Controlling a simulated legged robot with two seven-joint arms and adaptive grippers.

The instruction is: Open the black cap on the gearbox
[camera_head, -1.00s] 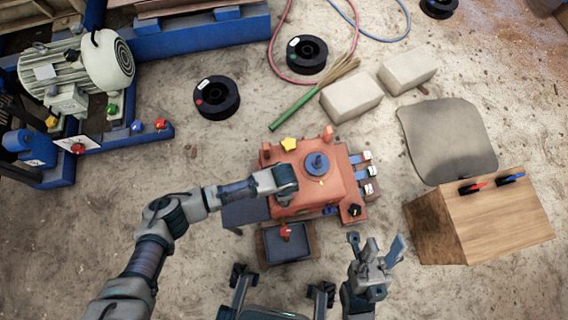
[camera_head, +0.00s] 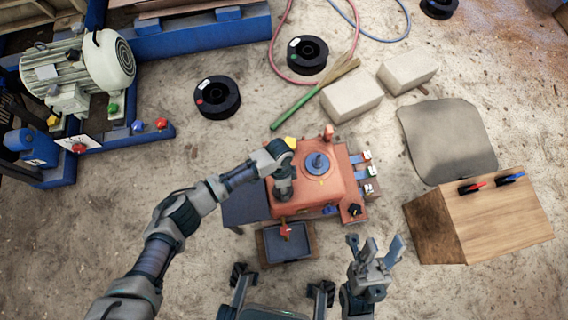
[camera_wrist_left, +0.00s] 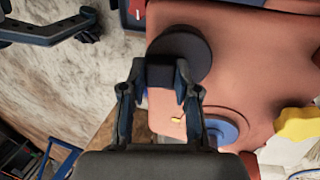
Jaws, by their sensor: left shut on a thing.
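The orange gearbox (camera_head: 340,178) stands on the sandy ground in the head view, with a blue-grey round cover (camera_head: 317,164) on top. My left gripper (camera_head: 283,193) is over the gearbox's left side and hides what lies beneath it in that view. In the left wrist view, the black cap (camera_wrist_left: 185,45) is a dark disc with a raised dark block. My left gripper's fingers (camera_wrist_left: 164,90) are shut on that block from both sides. The cap sits against the orange housing. My right gripper (camera_head: 375,258) is empty, its fingers spread, below and right of the gearbox.
A dark tray (camera_head: 287,246) with a red valve is in front of the gearbox. A yellow knob (camera_wrist_left: 298,124) and a black star knob (camera_head: 354,210) are on the gearbox. A wooden box (camera_head: 490,222) stands right; pale blocks (camera_head: 352,96) lie behind.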

